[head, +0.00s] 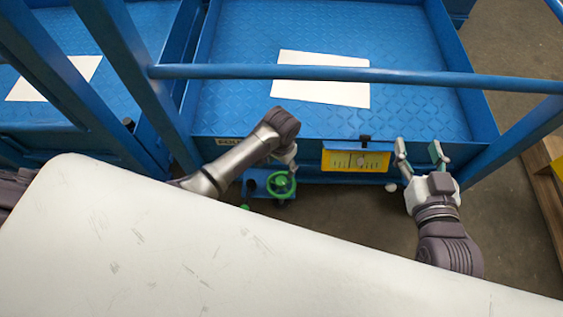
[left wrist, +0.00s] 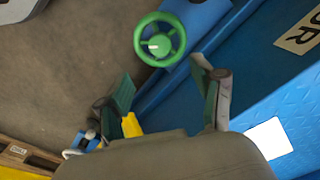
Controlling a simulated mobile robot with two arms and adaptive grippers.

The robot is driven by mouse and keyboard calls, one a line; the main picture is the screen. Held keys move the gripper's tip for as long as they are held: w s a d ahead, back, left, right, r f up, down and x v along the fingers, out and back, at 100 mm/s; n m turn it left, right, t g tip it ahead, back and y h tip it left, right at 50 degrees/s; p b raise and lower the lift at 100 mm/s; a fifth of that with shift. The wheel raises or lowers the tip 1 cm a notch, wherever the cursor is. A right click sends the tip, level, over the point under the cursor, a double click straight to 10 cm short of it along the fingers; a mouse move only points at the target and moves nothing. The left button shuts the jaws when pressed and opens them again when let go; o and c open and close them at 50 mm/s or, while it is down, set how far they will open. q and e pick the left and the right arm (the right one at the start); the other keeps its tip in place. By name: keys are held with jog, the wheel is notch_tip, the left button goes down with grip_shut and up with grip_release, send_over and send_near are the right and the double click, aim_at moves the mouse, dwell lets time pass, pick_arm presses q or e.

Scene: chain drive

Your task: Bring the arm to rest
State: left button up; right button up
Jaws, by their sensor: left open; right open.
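My left arm comes in from the left above the white surface's edge and bends down; its gripper (head: 288,158) is small and partly hidden by the wrist. In the left wrist view the left gripper (left wrist: 165,88) has its fingers spread with nothing between them. A green handwheel (head: 281,185) is just below it; it also shows beyond the fingertips in the left wrist view (left wrist: 160,39), apart from them. My right gripper (head: 420,152) is open and empty, fingers pointing up, beside the blue platform's front edge.
A blue platform (head: 420,105) with a rail (head: 350,73) and a white sheet (head: 320,78) lies ahead. A yellow panel (head: 355,161) is on its front edge, between my grippers. A wooden pallet (head: 545,190) lies at the right. Bare floor shows below the platform.

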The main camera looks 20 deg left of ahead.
pick_arm(q)
jog(key=shift+r, duration=0.4)
